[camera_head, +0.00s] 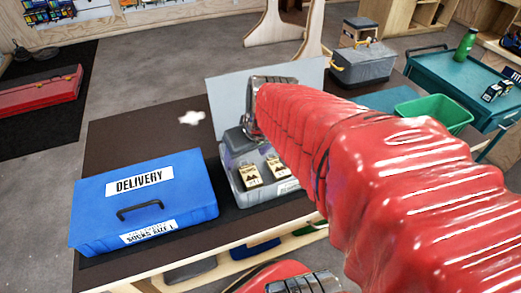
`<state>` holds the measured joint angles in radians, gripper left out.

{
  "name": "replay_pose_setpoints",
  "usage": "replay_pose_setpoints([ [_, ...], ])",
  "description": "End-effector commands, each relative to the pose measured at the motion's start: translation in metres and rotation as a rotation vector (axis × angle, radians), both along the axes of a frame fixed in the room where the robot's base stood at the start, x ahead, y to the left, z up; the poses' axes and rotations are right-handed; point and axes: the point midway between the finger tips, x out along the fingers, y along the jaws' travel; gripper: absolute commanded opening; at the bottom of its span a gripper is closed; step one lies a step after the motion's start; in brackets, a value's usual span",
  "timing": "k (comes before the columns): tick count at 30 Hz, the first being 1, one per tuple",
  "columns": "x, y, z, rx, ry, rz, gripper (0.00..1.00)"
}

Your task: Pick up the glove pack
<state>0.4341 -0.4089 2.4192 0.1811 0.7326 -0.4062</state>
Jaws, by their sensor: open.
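A dark grey rounded shape (236,143) is at the back left of the case. My red-sleeved arm reaches in from the right and covers the right part of the case. Its metal wrist end is above the back of the case; the fingers of my gripper are hidden.
A closed blue box (145,200) labelled DELIVERY and SOCKS SIZE L stands left of the case. The case's pale lid (222,95) stands up behind it. Right are a green bin (438,108), a grey toolbox (362,66) and a teal cart (440,72).

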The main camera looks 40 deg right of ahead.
Motion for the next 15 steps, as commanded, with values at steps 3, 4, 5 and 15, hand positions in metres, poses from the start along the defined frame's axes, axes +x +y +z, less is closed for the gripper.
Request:
replay_pose_setpoints([
  [3, 0.002, -0.038, -0.017, 0.006, 0.015, -0.047, 0.66],
  [4, 0.002, -0.047, -0.02, 0.006, 0.016, -0.057, 0.66],
  [5, 0.002, -0.056, -0.024, 0.007, 0.018, -0.068, 0.66],
  [15, -0.01, -0.129, -0.057, 0.007, 0.031, -0.146, 0.66],
])
